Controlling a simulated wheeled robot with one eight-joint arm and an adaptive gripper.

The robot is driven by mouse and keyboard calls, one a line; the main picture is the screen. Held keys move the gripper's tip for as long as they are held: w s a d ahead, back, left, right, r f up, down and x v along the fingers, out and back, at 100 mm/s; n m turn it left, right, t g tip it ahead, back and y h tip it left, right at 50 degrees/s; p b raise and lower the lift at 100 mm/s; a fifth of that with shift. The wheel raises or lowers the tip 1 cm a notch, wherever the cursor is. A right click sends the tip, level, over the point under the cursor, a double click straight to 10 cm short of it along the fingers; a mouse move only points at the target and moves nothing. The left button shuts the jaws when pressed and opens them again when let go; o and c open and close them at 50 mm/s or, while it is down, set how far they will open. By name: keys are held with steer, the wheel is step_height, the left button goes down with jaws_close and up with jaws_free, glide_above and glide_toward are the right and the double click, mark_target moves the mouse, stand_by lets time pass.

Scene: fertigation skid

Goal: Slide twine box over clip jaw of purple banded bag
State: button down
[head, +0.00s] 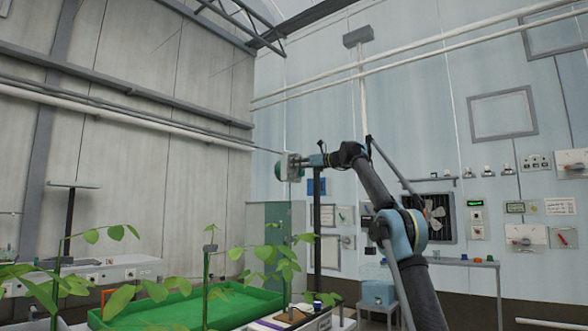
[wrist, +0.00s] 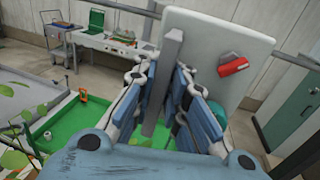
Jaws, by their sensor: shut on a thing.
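My gripper (head: 305,161) is raised high in the head view, shut on a pale grey panel-like thing with a green round part, apparently the twine box (head: 294,172). In the wrist view the same pale panel (wrist: 246,47) carries a red piece and a grey upright bar. My blue fingers (wrist: 172,105) lie on both sides of the bar; the exact contact is hidden. No purple banded bag or clip jaw can be made out clearly. A small purple strip (head: 268,324) shows at the bottom edge of the head view, too cropped to identify.
A green tray (head: 165,312) with leafy plants stands low at front left. A dark post (head: 317,230) rises below my gripper. A bench (head: 75,272) stands at left, a table (head: 465,262) at right. Wall panels and a fan (head: 432,217) are behind. The air around my gripper looks free.

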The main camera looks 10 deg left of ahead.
steer(key=shift+w+d, duration=0.2)
steer(key=shift+d, duration=0.05)
steer(key=c, duration=1.6)
jaws_free()
steer(key=shift+d, duration=0.1)
steer(key=v, duration=1.2)
steer(key=shift+w, duration=0.1)
